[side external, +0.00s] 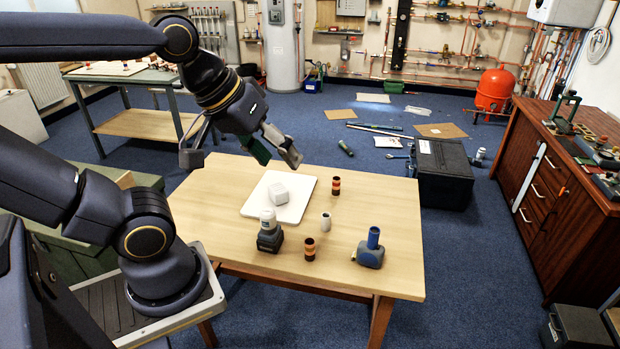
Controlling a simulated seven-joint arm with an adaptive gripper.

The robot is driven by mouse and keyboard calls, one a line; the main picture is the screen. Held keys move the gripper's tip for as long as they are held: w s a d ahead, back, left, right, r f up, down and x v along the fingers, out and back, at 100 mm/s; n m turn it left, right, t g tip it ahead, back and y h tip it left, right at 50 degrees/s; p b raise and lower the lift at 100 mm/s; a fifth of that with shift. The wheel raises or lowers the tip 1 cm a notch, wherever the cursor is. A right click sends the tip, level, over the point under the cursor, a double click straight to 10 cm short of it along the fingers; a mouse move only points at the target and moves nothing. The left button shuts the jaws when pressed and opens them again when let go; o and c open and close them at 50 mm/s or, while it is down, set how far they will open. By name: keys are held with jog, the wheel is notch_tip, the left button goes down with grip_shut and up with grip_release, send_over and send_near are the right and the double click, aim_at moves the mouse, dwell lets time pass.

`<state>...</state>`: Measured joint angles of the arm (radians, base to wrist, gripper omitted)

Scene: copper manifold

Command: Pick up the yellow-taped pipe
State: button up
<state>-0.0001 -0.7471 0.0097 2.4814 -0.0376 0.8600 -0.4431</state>
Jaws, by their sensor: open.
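Two short dark pipe pieces with coloured bands stand upright on the wooden table (385,205). The far banded pipe (336,186) has a reddish-orange band and stands right of the white board. The near banded pipe (310,249) has a more orange band and stands near the front edge. I cannot tell for sure which one carries yellow tape. My gripper (277,156) is open and empty, above the far left part of the table, behind the white block and apart from both pipes.
A white board (305,203) bears a white block (279,192). A white cylinder (326,221) stands between the banded pipes. A dark device with a white top (269,233) and a blue-grey device (371,249) stand near the front. The table's right side is clear.

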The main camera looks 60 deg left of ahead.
jog(key=w+n, duration=0.4)
jog(key=n, duration=0.4)
jog(key=n+g, duration=0.6)
jog(key=n, duration=1.3)
send_over(309, 250)
jog(key=w, duration=0.1)
notch_tip(309, 250, down, 21)
jog(key=f, duration=1.2)
jog(key=shift+s+a, duration=0.2)
jog(key=f, duration=0.6)
jog(key=shift+a, duration=0.4)
jog(key=shift+r, duration=0.1)
grip_shut()
